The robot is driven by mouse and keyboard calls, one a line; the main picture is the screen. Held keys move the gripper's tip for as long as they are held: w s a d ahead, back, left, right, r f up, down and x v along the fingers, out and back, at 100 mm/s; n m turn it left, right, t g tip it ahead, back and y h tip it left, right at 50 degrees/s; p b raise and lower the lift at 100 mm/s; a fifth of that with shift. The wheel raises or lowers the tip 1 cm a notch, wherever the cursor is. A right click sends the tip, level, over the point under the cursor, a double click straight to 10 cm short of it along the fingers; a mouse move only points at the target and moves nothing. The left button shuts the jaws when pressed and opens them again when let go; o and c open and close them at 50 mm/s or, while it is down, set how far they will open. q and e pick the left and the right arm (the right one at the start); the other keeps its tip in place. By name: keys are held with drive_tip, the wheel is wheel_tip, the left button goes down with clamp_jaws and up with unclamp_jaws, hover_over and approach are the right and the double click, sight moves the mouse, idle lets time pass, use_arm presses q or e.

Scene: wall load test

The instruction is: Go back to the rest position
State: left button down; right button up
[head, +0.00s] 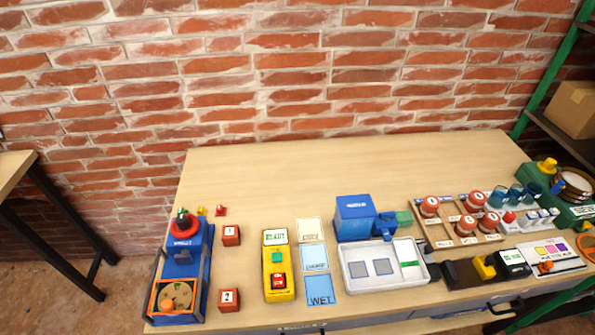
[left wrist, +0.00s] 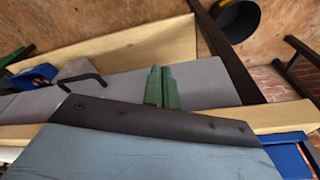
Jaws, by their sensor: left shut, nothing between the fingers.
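In the left wrist view my left gripper (left wrist: 161,87) shows as two green fingers side by side, pressed together with nothing held between them. They stick up beyond the dark edge of a blue-grey part that fills the lower picture. A grey surface and light wood edges lie behind them. Neither of my arms shows in the head view. My right gripper is in no view.
In the head view a wooden table (head: 300,165) stands against a brick wall. Its front half holds a blue device (head: 183,262), a yellow button box (head: 278,276), a white tray (head: 357,284) and red-capped jars (head: 430,206). Its back half is bare. A shelf (head: 560,130) stands right.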

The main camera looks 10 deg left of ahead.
use_arm(q)
drive_tip(key=s+a+f+b, duration=0.1)
drive_tip(key=s+f+b, duration=0.1)
drive_tip(key=s+f, duration=0.4)
drive_tip(key=s+a+f+g+b, duration=0.1)
drive_tip(key=s+f+b, duration=0.2)
drive_tip(key=f, duration=0.8)
drive_tip(key=s+a+f+b, duration=0.1)
drive_tip(key=s+f+b, duration=0.2)
drive_tip(key=s+f, duration=0.5)
drive_tip(key=shift+s+f, duration=0.35)
drive_tip(key=shift+f, duration=0.45)
